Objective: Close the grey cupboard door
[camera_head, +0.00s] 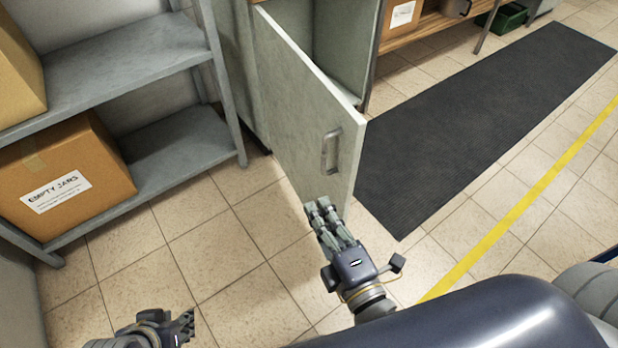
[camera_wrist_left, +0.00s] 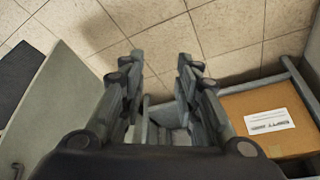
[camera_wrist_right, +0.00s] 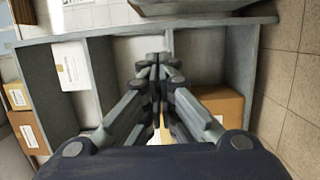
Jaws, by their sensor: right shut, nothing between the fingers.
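The grey cupboard door (camera_head: 300,95) stands open, swung out from the grey cupboard (camera_head: 342,40), whose inside shows behind it. Its bar handle (camera_head: 331,152) is near the free edge. The door also shows at the left of the left wrist view (camera_wrist_left: 65,105). My right gripper (camera_head: 319,206) is shut and empty, just below the handle in the head view, over the door's lower part; I cannot tell whether it touches. It fills the middle of the right wrist view (camera_wrist_right: 159,62). My left gripper (camera_head: 188,322) is low at the left, open and empty in the left wrist view (camera_wrist_left: 160,60).
Grey shelving (camera_head: 180,140) at the left holds cardboard boxes, one labelled "EMPTY JARS" (camera_head: 100,170). A dark mat (camera_head: 480,110) lies right of the door, beside a yellow floor line (camera_head: 530,200). A wooden bench (camera_head: 425,28) stands behind. The tiled floor (camera_head: 240,260) before the door is clear.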

